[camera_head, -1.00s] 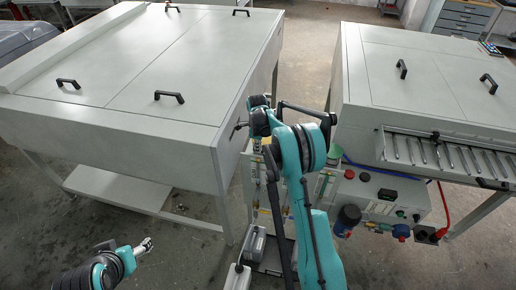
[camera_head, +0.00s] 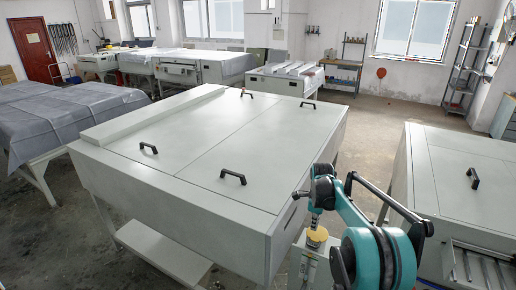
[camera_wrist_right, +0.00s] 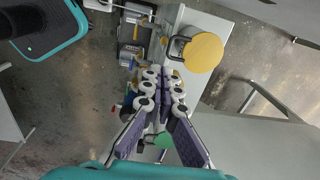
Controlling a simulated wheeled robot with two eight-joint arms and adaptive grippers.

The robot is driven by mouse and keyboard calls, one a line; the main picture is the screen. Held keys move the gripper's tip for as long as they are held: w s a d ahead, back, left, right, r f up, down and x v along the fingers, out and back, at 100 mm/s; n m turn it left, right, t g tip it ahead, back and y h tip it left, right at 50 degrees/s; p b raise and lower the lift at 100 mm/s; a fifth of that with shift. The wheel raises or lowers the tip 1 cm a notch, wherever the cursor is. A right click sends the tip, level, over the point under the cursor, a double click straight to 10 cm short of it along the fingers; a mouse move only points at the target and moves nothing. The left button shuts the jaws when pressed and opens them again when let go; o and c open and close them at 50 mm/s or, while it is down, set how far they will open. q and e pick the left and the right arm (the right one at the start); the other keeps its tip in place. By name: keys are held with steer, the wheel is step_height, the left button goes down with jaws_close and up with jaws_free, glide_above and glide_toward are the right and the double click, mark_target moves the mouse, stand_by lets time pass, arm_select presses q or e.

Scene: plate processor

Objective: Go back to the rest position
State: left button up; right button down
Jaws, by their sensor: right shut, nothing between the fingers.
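My right gripper (camera_head: 316,210) is in the lower right of the head view, at the end of my teal and black arm, beside the near right corner of the large pale cabinet (camera_head: 215,155). In the right wrist view, the fingers of the right gripper (camera_wrist_right: 166,74) are together with nothing between them. My left gripper is out of view.
A second pale cabinet (camera_head: 455,165) with a black handle (camera_head: 473,178) stands at the right. A cloth-covered table (camera_head: 65,125) is at the left. More machines (camera_head: 190,65) line the back. Open floor (camera_head: 375,130) shows between the two cabinets and behind.

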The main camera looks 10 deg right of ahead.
steer(key=s+a+r+n+t+b, duration=0.2)
steer(key=s+a+r+n+b, duration=0.1)
steer(key=s+a+n, duration=0.4)
steer(key=s+a+r+n+t+b, duration=0.1)
steer(key=s+a+r+n+b, duration=0.15)
steer(key=s+n, duration=0.5)
steer(key=s+a+f+n+t+b, duration=0.1)
steer(key=s+f+n+b, duration=0.1)
steer(key=s, duration=0.4)
steer(key=s+a+f+n+t+b, duration=0.1)
steer(key=s+a+f+n, duration=0.1)
steer(key=s+f+n, duration=0.2)
steer(key=s+a+f+n+t+b, duration=0.1)
steer(key=s+a+f+n+b, duration=0.1)
steer(key=s, duration=0.5)
steer(key=shift+s+f+n+y+b, duration=0.35)
steer(key=shift+f+n, duration=0.2)
steer(key=shift+n, duration=0.7)
